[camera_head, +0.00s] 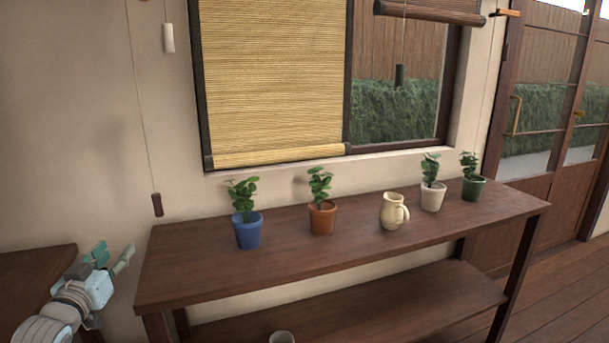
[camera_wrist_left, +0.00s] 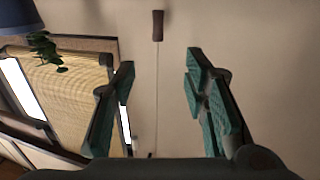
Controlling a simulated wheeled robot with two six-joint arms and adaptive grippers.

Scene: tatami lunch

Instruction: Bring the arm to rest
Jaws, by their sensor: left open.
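My left gripper (camera_head: 112,258) is at the lower left of the head view, left of the wooden shelf table's near left corner. It is open. In the left wrist view, its two teal-padded fingers (camera_wrist_left: 160,100) stand wide apart with nothing between them but the wall and a thin cord behind. My right gripper does not show in either view.
A shelf table (camera_head: 300,262) bears a blue pot (camera_head: 248,233), a terracotta pot (camera_head: 322,219), a cream pitcher (camera_head: 391,212), a white pot (camera_head: 432,197) and a green pot (camera_head: 473,189). A cord pull (camera_head: 157,204) hangs by the wall. A cup (camera_head: 281,338) shows below.

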